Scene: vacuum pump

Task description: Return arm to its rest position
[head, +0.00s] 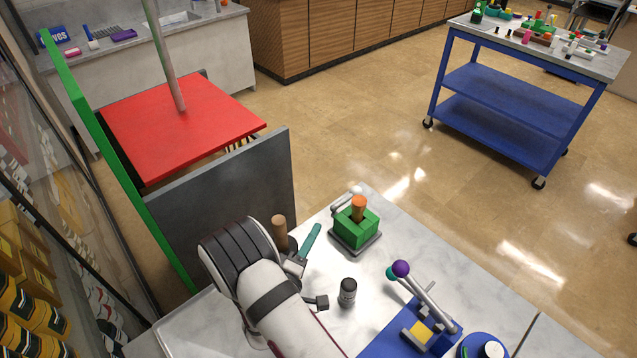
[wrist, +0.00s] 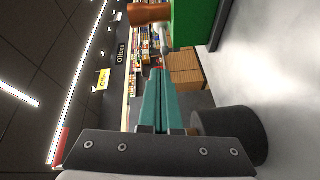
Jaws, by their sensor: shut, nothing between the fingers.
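My gripper (head: 316,228) reaches out from my white and black arm, low over the near part of the white table. Its two teal fingers are pressed together with nothing between them, as the wrist view (wrist: 160,72) also shows. The fingers point toward the green block (head: 358,232) with an orange cylinder (head: 358,206) on top, and stop short of it. The green block (wrist: 190,22) and orange cylinder (wrist: 148,14) appear sideways at the top of the wrist view.
A dark jar (head: 347,292) stands right of my gripper. A blue base (head: 398,328) with grey levers and a purple ball (head: 400,268) is further right. A blue cart (head: 510,108) stands far off.

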